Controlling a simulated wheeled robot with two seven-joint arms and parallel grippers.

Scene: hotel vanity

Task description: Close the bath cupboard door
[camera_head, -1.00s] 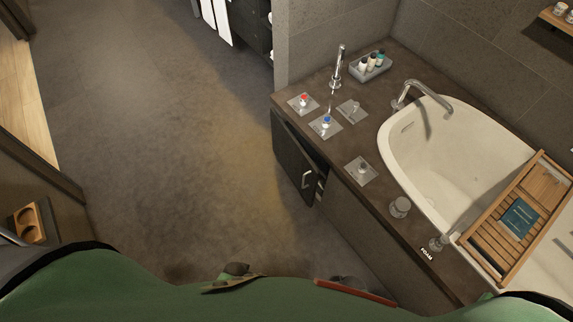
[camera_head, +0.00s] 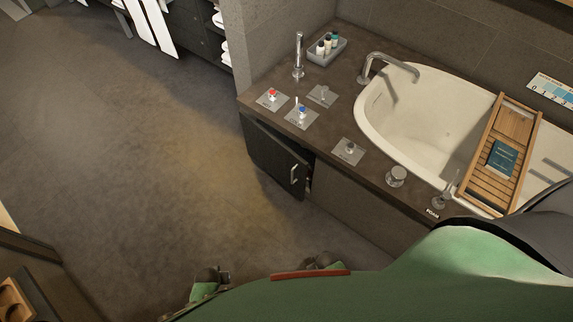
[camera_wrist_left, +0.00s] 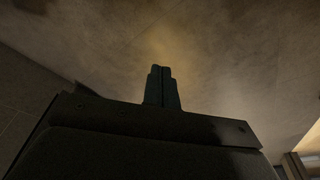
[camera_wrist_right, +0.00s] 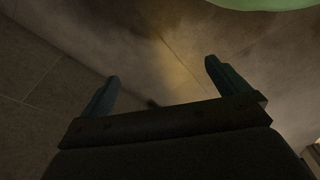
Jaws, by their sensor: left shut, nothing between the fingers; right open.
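The bath cupboard door (camera_head: 273,159) is a dark panel with a pale vertical handle (camera_head: 294,174), set in the side of the bath surround. It stands ajar, with a dark gap along its right edge by the handle. My left gripper (camera_wrist_left: 161,70) shows in its wrist view with its fingers together and nothing between them. My right gripper (camera_wrist_right: 160,80) shows in its wrist view with its fingers wide apart and empty. Neither wrist view shows the door clearly.
The dark bath ledge (camera_head: 322,149) above the door carries taps and a bottle tray (camera_head: 326,50). The white bathtub (camera_head: 425,120) has a wooden caddy (camera_head: 498,155) across it. Open floor (camera_head: 150,150) lies left of the door. A wooden holder (camera_head: 12,300) is at the lower left.

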